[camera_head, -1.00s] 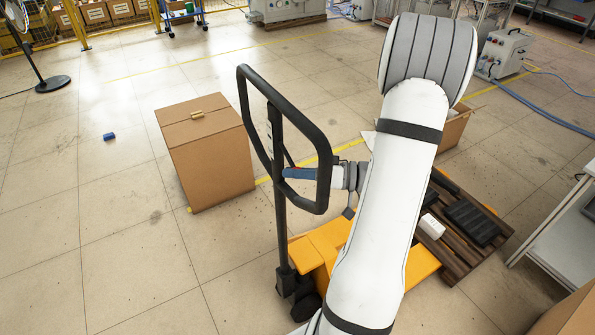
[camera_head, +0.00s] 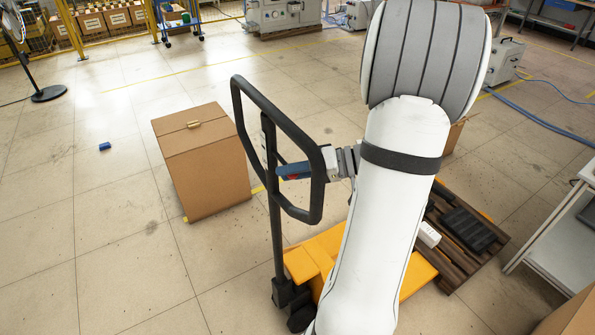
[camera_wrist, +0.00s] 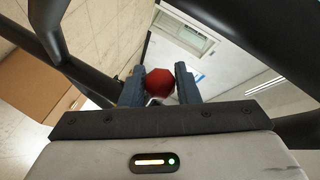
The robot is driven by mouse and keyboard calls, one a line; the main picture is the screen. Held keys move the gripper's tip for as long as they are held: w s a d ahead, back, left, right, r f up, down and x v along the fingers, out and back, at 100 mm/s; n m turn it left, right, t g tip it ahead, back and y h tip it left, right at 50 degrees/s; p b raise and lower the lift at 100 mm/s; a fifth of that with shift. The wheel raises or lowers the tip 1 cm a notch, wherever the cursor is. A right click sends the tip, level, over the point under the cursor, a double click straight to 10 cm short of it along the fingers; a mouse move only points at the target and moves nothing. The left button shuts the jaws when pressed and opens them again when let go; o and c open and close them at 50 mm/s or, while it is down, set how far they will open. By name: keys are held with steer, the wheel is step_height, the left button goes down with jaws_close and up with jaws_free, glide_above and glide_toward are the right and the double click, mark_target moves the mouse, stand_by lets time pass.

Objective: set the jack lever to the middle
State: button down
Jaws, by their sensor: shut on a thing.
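The pallet jack's black loop handle (camera_head: 238,105) stands upright on its shaft, with the yellow jack body (camera_head: 316,256) below. My gripper (camera_head: 290,171) reaches in from the right, its blue fingers inside the loop near the shaft. In the wrist view my gripper (camera_wrist: 160,80) has its two blue fingers on either side of the jack lever's round red end (camera_wrist: 159,83) and is shut on it. Black handle bars (camera_wrist: 75,70) pass around the fingers there. The lever is hidden in the head view, and its exact setting cannot be told.
A closed cardboard box (camera_head: 205,165) stands on the floor left of the handle. A dark wooden pallet (camera_head: 455,262) with a black case (camera_head: 468,231) lies at right behind my arm. A white table (camera_head: 550,225) is at the right edge. Floor at left is mostly clear.

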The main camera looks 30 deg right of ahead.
steer(key=shift+d, duration=0.4)
steer(key=c, duration=1.1)
jaws_free()
steer(key=shift+a, duration=0.1)
steer(key=b+v, duration=0.1)
steer(key=v, duration=0.7)
steer(key=shift+b, duration=0.35)
steer(key=shift+a, duration=0.1)
